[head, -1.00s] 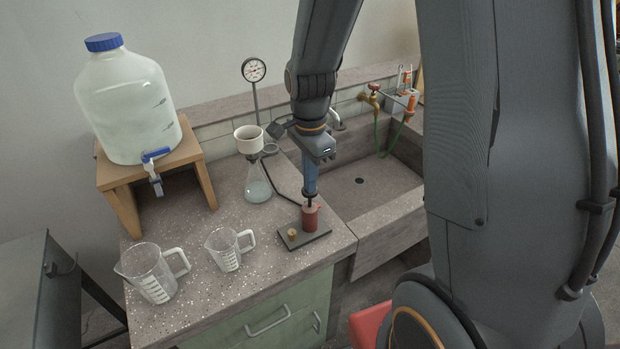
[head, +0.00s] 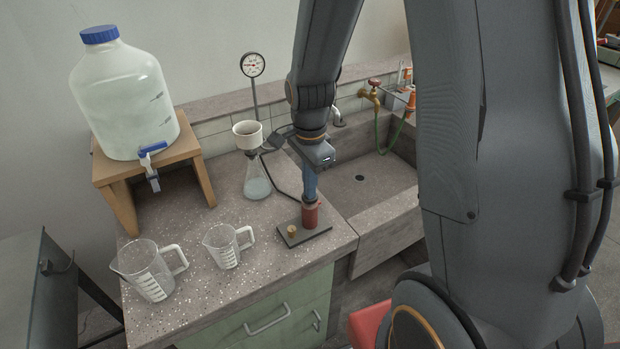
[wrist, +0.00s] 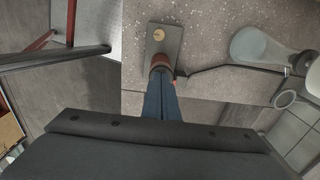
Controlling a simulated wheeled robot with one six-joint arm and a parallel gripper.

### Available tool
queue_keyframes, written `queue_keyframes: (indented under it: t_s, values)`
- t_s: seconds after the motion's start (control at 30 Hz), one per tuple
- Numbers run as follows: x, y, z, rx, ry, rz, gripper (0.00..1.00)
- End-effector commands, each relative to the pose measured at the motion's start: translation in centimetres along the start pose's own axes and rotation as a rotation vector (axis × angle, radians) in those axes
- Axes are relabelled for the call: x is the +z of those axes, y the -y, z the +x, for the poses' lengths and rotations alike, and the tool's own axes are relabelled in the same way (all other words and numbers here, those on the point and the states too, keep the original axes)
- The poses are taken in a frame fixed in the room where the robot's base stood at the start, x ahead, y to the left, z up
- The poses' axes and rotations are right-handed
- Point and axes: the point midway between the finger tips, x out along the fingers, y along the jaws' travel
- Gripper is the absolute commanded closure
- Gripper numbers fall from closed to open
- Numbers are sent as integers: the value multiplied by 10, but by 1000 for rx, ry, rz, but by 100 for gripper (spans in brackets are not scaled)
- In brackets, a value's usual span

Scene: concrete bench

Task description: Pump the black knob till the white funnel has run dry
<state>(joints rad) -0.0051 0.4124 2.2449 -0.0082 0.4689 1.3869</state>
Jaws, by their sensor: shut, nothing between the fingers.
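The white funnel (head: 248,134) sits upright in the neck of a glass flask (head: 257,180), which has clear liquid in its lower part. What is inside the funnel is too small to tell. A red pump body (head: 310,215) stands on a dark base plate (head: 291,238) near the bench's front right corner. My gripper (head: 310,196) is shut and points straight down onto the top of the pump. The black knob is hidden under the fingertips. In the wrist view the blue fingers (wrist: 160,97) end at the red pump (wrist: 160,66).
A large jug (head: 125,100) with a blue cap and tap stands on a wooden stand (head: 122,205) at left. Two beakers (head: 145,270) (head: 224,246) stand at the bench front. A gauge (head: 252,66) rises behind the funnel. A sink (head: 375,183) lies right of the pump.

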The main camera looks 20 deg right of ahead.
Motion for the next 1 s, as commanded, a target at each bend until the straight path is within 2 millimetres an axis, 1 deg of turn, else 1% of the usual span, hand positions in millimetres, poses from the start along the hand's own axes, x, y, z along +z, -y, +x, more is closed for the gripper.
queue_keyframes:
  t_s: [0.03, 0.27, 0.47, 0.8, 1.0]
  values:
    - [1, -3, -2, 7, 1, 0, 100]
    - [0, -3, -31, 2, 0, 0, 100]
    - [0, 1, -57, -7, -1, 0, 100]
    - [0, 1, -113, -7, -1, 0, 100]
    - [0, 0, -134, -4, -1, 0, 100]
